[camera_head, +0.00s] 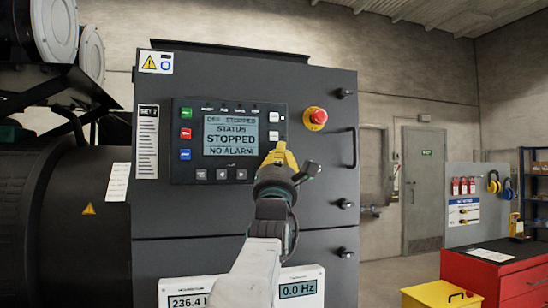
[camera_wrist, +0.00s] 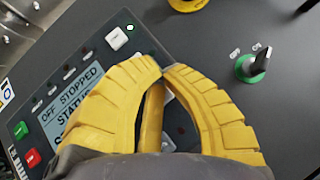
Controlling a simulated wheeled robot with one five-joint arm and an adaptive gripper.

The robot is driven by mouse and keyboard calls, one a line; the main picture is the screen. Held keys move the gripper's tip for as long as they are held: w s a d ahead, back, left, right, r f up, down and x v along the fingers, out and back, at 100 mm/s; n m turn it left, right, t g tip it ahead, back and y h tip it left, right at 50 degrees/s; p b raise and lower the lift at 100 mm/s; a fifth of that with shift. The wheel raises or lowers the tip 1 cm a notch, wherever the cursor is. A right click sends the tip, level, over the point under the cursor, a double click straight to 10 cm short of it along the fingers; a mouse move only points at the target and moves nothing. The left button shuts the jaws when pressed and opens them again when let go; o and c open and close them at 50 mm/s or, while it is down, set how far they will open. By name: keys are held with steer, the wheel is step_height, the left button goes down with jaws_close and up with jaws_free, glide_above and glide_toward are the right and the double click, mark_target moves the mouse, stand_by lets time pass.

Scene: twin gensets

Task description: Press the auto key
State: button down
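The controller panel (camera_head: 180,145) on the dark cabinet has a screen (camera_head: 230,135) reading "STOPPED" and "NO ALARM". Green (camera_head: 187,113), red (camera_head: 186,133) and blue (camera_head: 185,155) keys line its left side. Pale keys sit at the upper right (camera_head: 274,117) and along the bottom (camera_head: 222,174). I cannot read which key is auto. My yellow gripper (camera_head: 280,152) is in front of the panel's lower right. In the wrist view its fingertips (camera_wrist: 164,70) meet with nothing held, and a white key (camera_wrist: 116,38) shows up and left of them. The fingers hide the lower right keys.
A red stop button (camera_head: 315,117) on a yellow base sits right of the panel. A rotary switch with a green base (camera_wrist: 253,64) is right of my fingers. A cabinet handle (camera_head: 353,148) sticks out further right. A red tool cabinet (camera_head: 490,275) stands at right.

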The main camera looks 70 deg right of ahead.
steer(key=shift+f, duration=0.1)
stand_by(0.3)
steer(key=shift+s+a+b, duration=0.4)
steer(key=shift+a+b, duration=0.35)
steer(key=shift+b, duration=0.25)
steer(key=shift+a, duration=0.1)
stand_by(0.5)
